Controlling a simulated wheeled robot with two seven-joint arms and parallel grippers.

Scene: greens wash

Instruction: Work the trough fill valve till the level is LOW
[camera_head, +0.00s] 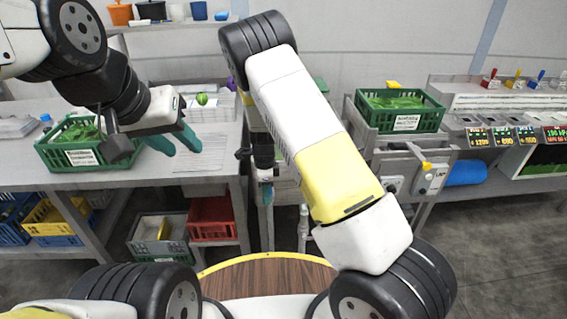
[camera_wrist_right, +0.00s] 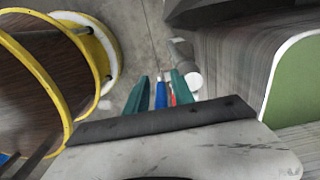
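My right gripper (camera_wrist_right: 159,95) has its teal fingers apart. A narrow blue piece (camera_wrist_right: 160,94) and a small red piece (camera_wrist_right: 173,99) show between or beyond them; I cannot tell whether either is the fill valve or is touched. In the head view my right gripper (camera_head: 266,185) points down left of the white-and-yellow arm and is partly hard to make out. My left gripper (camera_head: 174,143) is empty, teal fingers apart, above the left table by a green crate (camera_head: 85,155). Red, yellow and blue levers (camera_head: 517,78) stand at the far right above lit displays (camera_head: 498,137), too small to read surely.
A green crate of greens (camera_head: 403,122) stands on the right bench. A round wooden top with a yellow rim (camera_head: 265,262) is close in front. A red bin (camera_head: 212,218) sits under the left table (camera_head: 60,180). Open floor shows at lower right.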

